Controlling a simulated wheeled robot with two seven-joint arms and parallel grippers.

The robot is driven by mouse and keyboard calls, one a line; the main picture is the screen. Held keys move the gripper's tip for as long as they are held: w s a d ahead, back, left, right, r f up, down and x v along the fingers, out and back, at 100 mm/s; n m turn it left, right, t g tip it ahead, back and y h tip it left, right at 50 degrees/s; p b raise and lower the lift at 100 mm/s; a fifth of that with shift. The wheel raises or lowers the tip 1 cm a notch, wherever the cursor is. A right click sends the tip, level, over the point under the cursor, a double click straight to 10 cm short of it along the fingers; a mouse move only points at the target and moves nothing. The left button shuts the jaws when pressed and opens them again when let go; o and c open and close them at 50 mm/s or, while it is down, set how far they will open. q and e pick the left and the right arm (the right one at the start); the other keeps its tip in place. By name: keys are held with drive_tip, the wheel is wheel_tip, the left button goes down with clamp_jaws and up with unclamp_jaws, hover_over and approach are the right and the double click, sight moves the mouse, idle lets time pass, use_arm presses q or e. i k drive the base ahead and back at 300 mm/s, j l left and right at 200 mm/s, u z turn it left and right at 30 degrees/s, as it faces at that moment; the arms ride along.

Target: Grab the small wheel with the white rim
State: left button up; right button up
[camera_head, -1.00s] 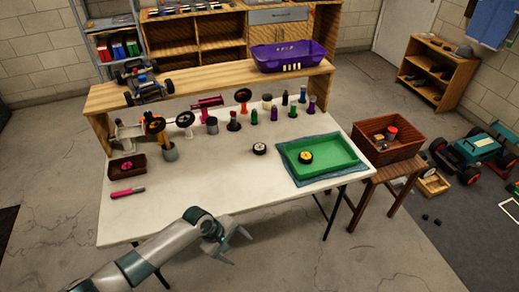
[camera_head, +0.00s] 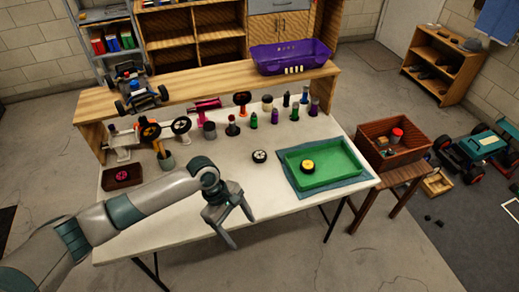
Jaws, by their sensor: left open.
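A small black wheel with a white rim (camera_head: 259,156) lies flat on the white table, left of the green tray (camera_head: 293,170). A second small wheel with a yellow rim (camera_head: 307,166) lies inside the tray. My left gripper (camera_head: 240,228) is open and empty. It hangs over the table's front edge, fingers pointing down, below and left of the white-rimmed wheel in the picture and apart from it. My right gripper is out of the picture.
Bottles and cups, such as a green bottle (camera_head: 254,120), stand along the table's back. A wheel stand (camera_head: 126,141) and a dark box (camera_head: 122,176) are at the left. A brown crate (camera_head: 370,148) stands right of the table. Table around the white-rimmed wheel is clear.

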sight(258, 157)
drive_tip(key=i, duration=1.6)
